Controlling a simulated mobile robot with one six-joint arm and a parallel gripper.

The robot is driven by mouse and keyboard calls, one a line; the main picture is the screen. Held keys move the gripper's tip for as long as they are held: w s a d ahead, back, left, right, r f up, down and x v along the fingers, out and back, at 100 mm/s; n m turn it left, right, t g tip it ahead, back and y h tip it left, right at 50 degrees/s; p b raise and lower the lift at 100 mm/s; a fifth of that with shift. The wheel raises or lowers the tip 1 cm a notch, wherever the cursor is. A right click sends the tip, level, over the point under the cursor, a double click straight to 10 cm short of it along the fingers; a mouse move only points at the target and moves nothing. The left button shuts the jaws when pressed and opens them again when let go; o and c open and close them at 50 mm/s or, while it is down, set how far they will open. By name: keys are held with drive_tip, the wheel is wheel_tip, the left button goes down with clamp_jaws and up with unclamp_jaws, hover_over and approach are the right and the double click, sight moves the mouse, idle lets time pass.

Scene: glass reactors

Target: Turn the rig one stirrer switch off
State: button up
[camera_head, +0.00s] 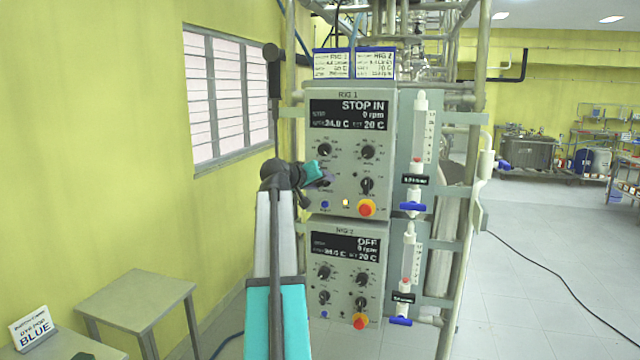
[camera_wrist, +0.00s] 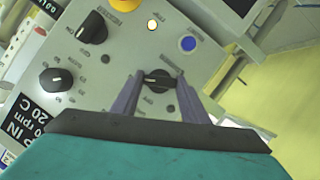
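The rig one control box (camera_head: 383,185) is a grey panel whose display (camera_head: 349,113) reads "STOP IN", "0 rpm" and a set value of 20 C. My gripper (camera_head: 324,180) is at its lower left knob. In the wrist view this black knob (camera_wrist: 158,80) sits between the two fingers of my gripper (camera_wrist: 159,82), its pale pointer mark lying crosswise towards them. The fingertips are very close to its sides; I cannot tell whether they press on it. The arm hides the knob in the head view. Its label is not readable, so I cannot confirm it is the stirrer switch.
A blue button (camera_wrist: 188,43) and a lit yellow-white button (camera_wrist: 152,25) are close to the fingers. A red emergency button (camera_head: 366,207) is to their right. The rig two box (camera_head: 345,245), reading "OFF", is below. A grey table (camera_head: 135,295) stands at left.

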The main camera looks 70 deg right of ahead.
drive_tip(key=shift+a+f, duration=0.1)
idle(0.3)
drive_tip(key=n+g+b, duration=0.1)
drive_tip(key=n+b, duration=0.1)
drive_tip(key=n+g+h+b, duration=0.1)
drive_tip(key=n+b, duration=0.1)
drive_tip(key=shift+w+f+n+g, duration=0.1)
drive_tip(key=shift+w+n+g, duration=0.1)
drive_tip(key=shift+n+g, duration=0.1)
drive_tip(key=n+g+h+b, duration=0.1)
drive_tip(key=n+h+b, duration=0.1)
drive_tip(key=n, duration=0.2)
drive_tip(key=shift+n, duration=0.3)
idle(0.4)
drive_tip(key=o, duration=1.1)
drive_tip(key=shift+c, duration=0.2)
drive_tip(key=shift+f, duration=0.1)
